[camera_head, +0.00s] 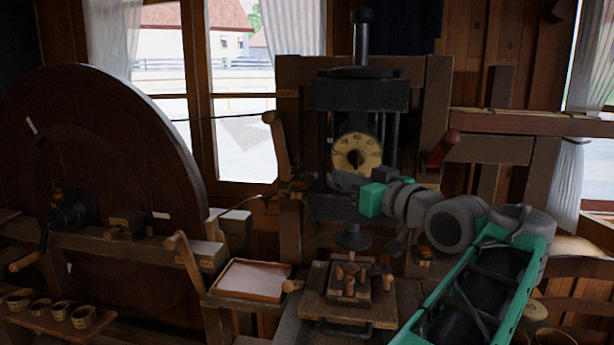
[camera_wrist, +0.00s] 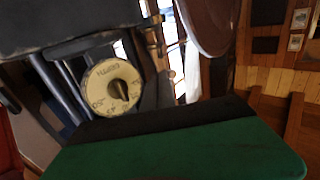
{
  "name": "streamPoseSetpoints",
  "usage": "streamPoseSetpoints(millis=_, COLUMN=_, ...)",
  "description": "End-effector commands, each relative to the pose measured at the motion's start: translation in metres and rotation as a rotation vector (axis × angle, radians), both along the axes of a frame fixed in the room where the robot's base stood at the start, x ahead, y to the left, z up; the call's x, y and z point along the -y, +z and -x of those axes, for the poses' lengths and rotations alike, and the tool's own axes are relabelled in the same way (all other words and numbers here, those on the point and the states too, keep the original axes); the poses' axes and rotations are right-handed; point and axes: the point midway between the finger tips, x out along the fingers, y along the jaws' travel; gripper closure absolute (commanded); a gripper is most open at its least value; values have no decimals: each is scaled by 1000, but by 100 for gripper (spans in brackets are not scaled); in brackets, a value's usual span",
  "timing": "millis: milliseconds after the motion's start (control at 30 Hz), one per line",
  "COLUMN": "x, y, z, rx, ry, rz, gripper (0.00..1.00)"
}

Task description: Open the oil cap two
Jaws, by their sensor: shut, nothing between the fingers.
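I cannot pick out oil cap two with certainty in either view. The dark press (camera_head: 360,95) stands at the middle in the head view, with a cream dial (camera_head: 357,153) on its front. In the wrist view the dial (camera_wrist: 111,87) is close, left of centre, with a dark pointer knob. My gripper (camera_head: 342,182) is just below the dial in the head view, shut and empty. Its fingertips are dark against the press, and I cannot tell whether they touch it. My green wrist housing fills the bottom of the wrist view.
A large dark wheel (camera_head: 110,150) stands at the left. A red-handled lever (camera_head: 442,148) is right of the press. Below are a wooden block with pegs (camera_head: 350,285) and a shallow tray (camera_head: 250,279). Several small cups (camera_head: 83,316) sit at lower left.

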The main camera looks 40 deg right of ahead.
Motion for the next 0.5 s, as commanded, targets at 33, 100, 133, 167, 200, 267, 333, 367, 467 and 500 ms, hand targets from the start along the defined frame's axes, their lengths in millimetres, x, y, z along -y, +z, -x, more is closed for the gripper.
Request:
streamPoseSetpoints(millis=33, x=-1, y=3, z=-9, rx=-1, ry=5, rz=-1, gripper=100)
streamPoseSetpoints(millis=100, x=0, y=3, z=-22, rx=-2, ry=7, rz=-1, gripper=100)
streamPoseSetpoints(millis=133, x=1, y=3, z=-28, rx=-2, ry=7, rz=-2, gripper=100)
streamPoseSetpoints(millis=167, x=2, y=3, z=-35, rx=-3, ry=8, rz=-2, gripper=100)
streamPoseSetpoints(millis=200, x=3, y=3, z=-44, rx=-3, ry=8, rz=-3, gripper=100)
streamPoseSetpoints(millis=267, x=4, y=3, z=-57, rx=-3, ry=7, rz=-3, gripper=100)
streamPoseSetpoints(millis=333, x=6, y=3, z=-73, rx=-4, ry=7, rz=-2, gripper=100)
streamPoseSetpoints(millis=367, x=7, y=4, z=-79, rx=-4, ry=7, rz=-2, gripper=100)
streamPoseSetpoints(millis=467, x=10, y=3, z=-100, rx=-4, ry=6, rz=-3, gripper=100)
streamPoseSetpoints(millis=500, x=11, y=4, z=-107, rx=-4, ry=5, rz=-3, gripper=100)
